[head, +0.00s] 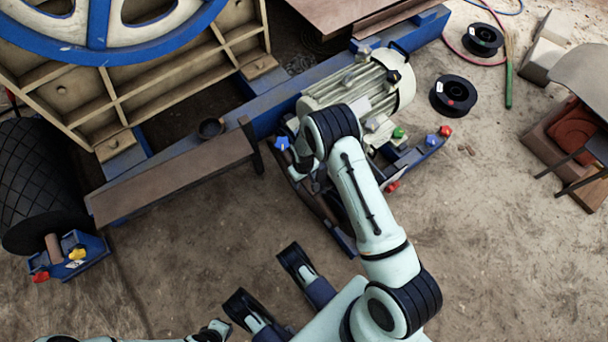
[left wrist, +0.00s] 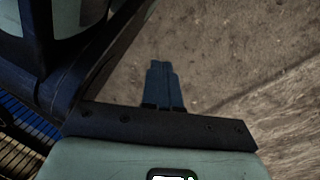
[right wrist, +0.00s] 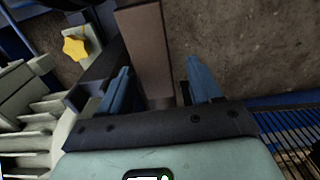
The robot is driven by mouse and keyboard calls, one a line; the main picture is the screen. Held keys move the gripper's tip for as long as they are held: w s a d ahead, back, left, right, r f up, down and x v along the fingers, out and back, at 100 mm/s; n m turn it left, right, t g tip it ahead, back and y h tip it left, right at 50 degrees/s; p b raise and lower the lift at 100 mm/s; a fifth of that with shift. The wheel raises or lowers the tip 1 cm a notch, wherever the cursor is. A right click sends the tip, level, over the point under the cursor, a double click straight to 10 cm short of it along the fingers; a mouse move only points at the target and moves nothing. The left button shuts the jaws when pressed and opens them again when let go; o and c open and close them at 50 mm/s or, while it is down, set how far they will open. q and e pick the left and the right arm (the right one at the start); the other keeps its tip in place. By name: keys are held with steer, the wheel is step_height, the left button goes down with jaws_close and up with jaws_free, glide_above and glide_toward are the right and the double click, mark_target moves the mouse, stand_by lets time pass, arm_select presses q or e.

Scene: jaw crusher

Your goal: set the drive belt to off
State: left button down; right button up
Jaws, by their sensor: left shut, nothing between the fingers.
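I cannot make out a drive belt by itself. The beige finned motor (head: 365,85) sits on the blue frame, partly behind my right arm. My right gripper (right wrist: 160,82) is open; in the head view its fingers are hidden under the arm beside the motor. In the right wrist view a brown bar (right wrist: 146,45) runs up from between the fingers; I cannot tell whether they touch it. A yellow star knob (right wrist: 75,47) is left of the bar. A blue knob (head: 281,142) shows left of my right wrist. My left gripper (left wrist: 164,85) is shut and empty above bare ground.
A blue flywheel (head: 98,30) and a ribbed beige body fill the upper left. A brown plate (head: 175,180) lies before them. A blue box (head: 70,260) with red and yellow knobs stands at the left. Two black spools (head: 453,95) lie right of the motor. Lower right ground is open.

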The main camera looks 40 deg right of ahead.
steer(key=shift+d+r, duration=0.1)
arm_select(q)
steer(key=w+d+r+t+p, duration=0.1)
steer(key=w+r+t+p, duration=0.1)
steer(key=w+r+p, duration=0.2)
steer(key=shift+w+d+r+t, duration=0.2)
steer(key=shift+w+r+t, duration=0.1)
steer(key=shift+w+r, duration=1.15)
arm_select(e)
step_height(320, 180, up, 13)
steer(key=shift+r, duration=0.15)
